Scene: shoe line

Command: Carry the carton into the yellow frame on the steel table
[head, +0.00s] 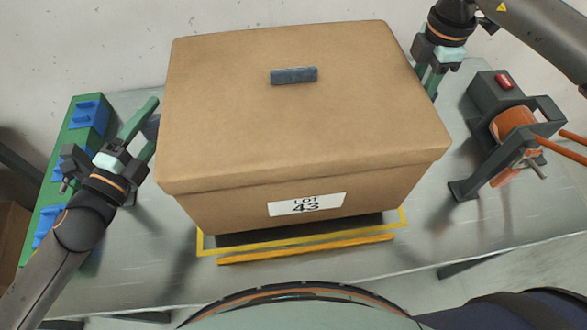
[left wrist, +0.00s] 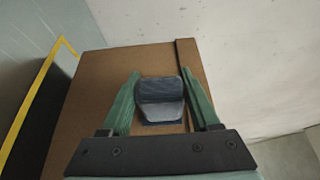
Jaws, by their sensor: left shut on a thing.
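The brown carton (head: 300,120) has a lid with a dark grip on top and a "LOT 43" label on its front. It hangs over the yellow frame (head: 205,242) on the steel table (head: 420,240), with a dark shadow beneath; the frame's far part is hidden. My left gripper (head: 152,122) is at the carton's left side. In the left wrist view, its green fingers (left wrist: 161,85) are shut on a dark side handle (left wrist: 160,103) of the carton (left wrist: 95,95). My right gripper (head: 432,80) is at the right side, its fingertips partly hidden behind the carton.
A green board with blue holders (head: 85,118) lies at the table's left. A dark stand with an orange roll (head: 512,125) and a red switch is at the right. An orange-yellow bar (head: 305,249) lies along the frame's front.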

